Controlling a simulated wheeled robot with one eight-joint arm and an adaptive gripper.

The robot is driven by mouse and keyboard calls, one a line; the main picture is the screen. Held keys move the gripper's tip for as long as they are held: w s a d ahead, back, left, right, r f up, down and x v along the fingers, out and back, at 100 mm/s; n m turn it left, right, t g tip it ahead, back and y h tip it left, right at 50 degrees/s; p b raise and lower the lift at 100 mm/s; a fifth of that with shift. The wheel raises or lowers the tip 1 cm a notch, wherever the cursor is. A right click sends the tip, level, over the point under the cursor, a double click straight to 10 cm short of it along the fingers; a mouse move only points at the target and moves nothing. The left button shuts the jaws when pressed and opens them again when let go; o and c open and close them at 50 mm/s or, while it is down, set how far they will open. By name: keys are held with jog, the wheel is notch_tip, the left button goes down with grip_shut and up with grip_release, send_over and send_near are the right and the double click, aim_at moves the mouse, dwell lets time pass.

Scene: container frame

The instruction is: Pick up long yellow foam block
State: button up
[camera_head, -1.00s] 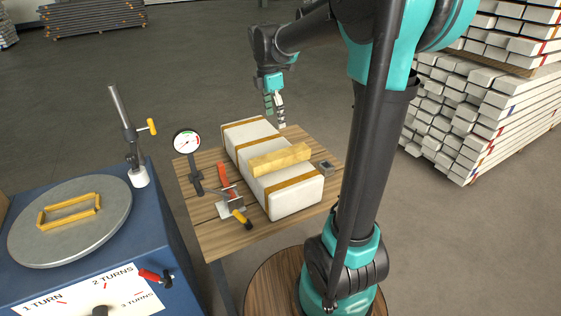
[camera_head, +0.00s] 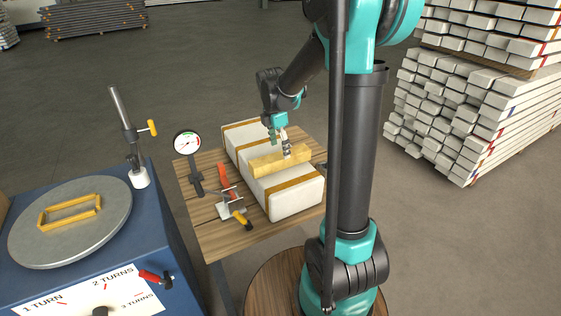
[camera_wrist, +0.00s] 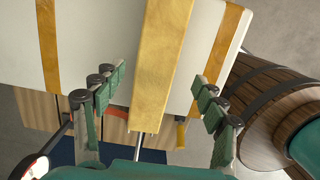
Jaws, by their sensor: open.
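The long yellow foam block (camera_head: 268,162) lies across the top of a white package with brown straps (camera_head: 292,203) on the wooden table. My gripper (camera_head: 280,147) is at the block's far side in the head view, close to its right half. In the wrist view, the yellow foam block (camera_wrist: 161,65) runs lengthwise between the two green-padded fingers of my gripper (camera_wrist: 157,98). The fingers are spread, with gaps on both sides of the block. I cannot tell how high the fingertips are above the package.
A dial gauge (camera_head: 187,143) and a red-handled tool (camera_head: 224,178) are on the table (camera_head: 215,241), left of the package. A blue machine with a grey turntable (camera_head: 110,232) stands at left. Stacked white beams (camera_head: 450,120) are at right, with open floor between.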

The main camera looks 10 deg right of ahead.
aim_at(281, 155)
jog(key=f, duration=0.5)
jog(key=shift+w+d, duration=0.25)
jog(key=shift+w, duration=0.15)
jog(key=shift+c, duration=0.3)
jog(key=shift+r, duration=0.1)
jog(key=c, duration=1)
